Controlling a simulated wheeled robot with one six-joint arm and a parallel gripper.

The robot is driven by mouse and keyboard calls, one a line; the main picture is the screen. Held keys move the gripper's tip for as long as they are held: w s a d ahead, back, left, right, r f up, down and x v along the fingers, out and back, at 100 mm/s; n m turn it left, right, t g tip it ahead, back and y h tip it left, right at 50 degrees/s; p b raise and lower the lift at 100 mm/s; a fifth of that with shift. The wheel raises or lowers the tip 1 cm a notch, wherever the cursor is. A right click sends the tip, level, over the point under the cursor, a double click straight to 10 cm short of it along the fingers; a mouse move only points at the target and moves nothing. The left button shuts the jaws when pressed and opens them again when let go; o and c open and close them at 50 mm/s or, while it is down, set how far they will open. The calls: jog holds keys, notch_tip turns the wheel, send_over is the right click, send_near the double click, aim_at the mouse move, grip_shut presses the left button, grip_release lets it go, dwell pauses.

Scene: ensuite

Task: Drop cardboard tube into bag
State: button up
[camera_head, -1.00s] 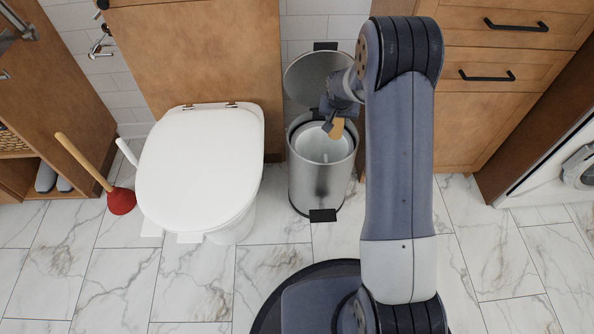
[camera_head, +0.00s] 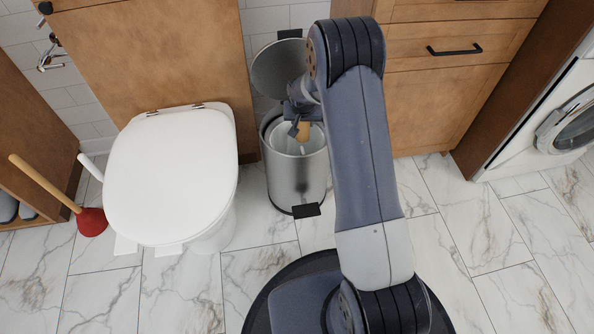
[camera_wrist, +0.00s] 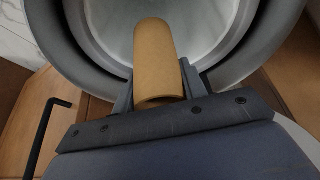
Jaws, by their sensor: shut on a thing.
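The cardboard tube (camera_wrist: 157,62) is a short tan roll. It sits between my gripper's fingers (camera_wrist: 157,85) in the wrist view. In the head view the tube (camera_head: 303,131) shows at the mouth of the open metal bin, with my gripper (camera_head: 299,122) shut on it. The bin (camera_head: 297,178) is a steel cylinder, and its pale inside, the bag or liner (camera_head: 284,140), lies below the tube. In the wrist view the light bin interior (camera_wrist: 108,25) surrounds the tube. I cannot tell the bag's material apart from the inner bucket.
The round bin lid (camera_head: 272,70) stands open behind. A white toilet (camera_head: 172,175) is left of the bin, with a red plunger (camera_head: 91,222) further left. Wooden drawers (camera_head: 450,85) stand at right. A washing machine (camera_head: 565,125) is at far right. Marble floor in front is clear.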

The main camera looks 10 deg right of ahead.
jog(key=o, duration=1.1)
jog(key=shift+r, duration=0.1)
jog(key=p+v, duration=0.3)
jog(key=v, duration=0.7)
jog(key=shift+s+r+p, duration=0.2)
jog(key=shift+r+p, duration=0.1)
jog(key=shift+p, duration=0.05)
jog(key=a+b+x, duration=0.1)
jog(key=b+x, duration=0.3)
jog(key=x, duration=0.6)
jog(key=shift+w+d+r+p, duration=0.1)
jog(key=shift+d+r+p, duration=0.05)
jog(key=shift+r+p, duration=0.6)
jog(key=shift+w+d+r+p, duration=0.1)
jog(key=shift+d+r+p, duration=0.1)
jog(key=shift+r+p, duration=0.5)
jog(key=shift+d+r+p, duration=0.15)
jog(key=shift+r+p, duration=0.3)
jog(key=shift+r, duration=0.55)
